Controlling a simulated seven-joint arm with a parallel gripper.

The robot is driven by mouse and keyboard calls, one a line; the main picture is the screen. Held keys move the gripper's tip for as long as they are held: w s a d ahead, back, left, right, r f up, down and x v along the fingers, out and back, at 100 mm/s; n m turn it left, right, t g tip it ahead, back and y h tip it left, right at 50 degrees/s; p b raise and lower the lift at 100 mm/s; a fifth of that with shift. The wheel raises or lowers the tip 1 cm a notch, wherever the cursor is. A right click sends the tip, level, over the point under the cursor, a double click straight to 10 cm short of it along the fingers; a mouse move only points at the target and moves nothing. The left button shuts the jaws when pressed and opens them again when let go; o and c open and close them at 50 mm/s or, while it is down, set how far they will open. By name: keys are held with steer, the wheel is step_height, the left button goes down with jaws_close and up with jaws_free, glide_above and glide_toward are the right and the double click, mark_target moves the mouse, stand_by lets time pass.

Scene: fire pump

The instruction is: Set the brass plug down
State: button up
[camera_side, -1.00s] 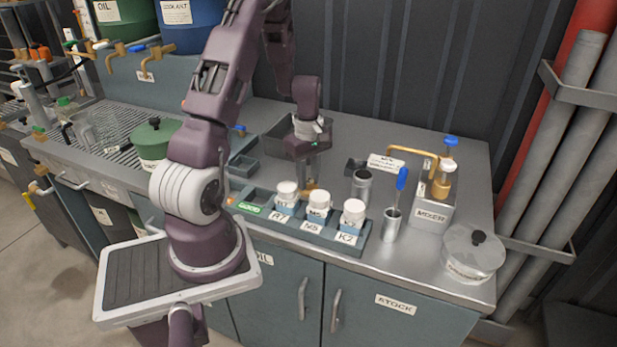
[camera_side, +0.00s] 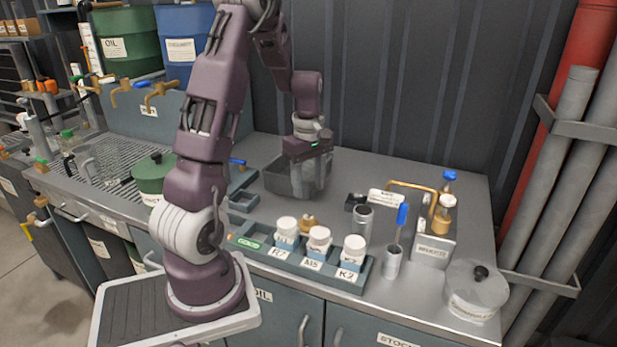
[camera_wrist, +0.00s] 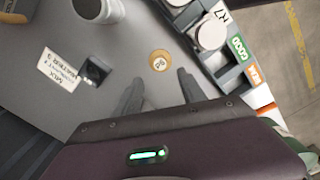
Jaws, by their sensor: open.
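The brass plug (camera_side: 308,222) stands on the steel bench top, just behind the rack of white-capped jars. In the wrist view it is a round brass disc (camera_wrist: 159,60) with a small pale label, beyond my fingertips. My gripper (camera_side: 312,192) is above and behind the plug, clear of it, in front of the grey bin. In the wrist view the two fingers (camera_wrist: 159,84) are spread apart with nothing between them.
The jar rack (camera_side: 300,263) lies along the front, with a green GOOD label. A metal cup (camera_side: 362,222), a blue-handled tool in a holder (camera_side: 392,263) and the mixer (camera_side: 433,245) stand right. The grey bin (camera_side: 280,182) is behind.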

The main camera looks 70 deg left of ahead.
steer(key=d+r+m+t, duration=0.2)
steer(key=d+r+m, duration=0.5)
steer(key=d+r, duration=0.4)
steer(key=s+d+r+m+t, duration=0.1)
steer(key=s+d+r+m, duration=0.1)
steer(key=s+d+m, duration=0.4)
steer(key=s+d+r+m+t, duration=0.2)
steer(key=s+d+m, duration=0.4)
steer(key=d+m, duration=0.2)
steer(key=shift+d+r+t, duration=0.3)
steer(key=shift+d+r, duration=0.05)
steer(key=shift+d, duration=0.65)
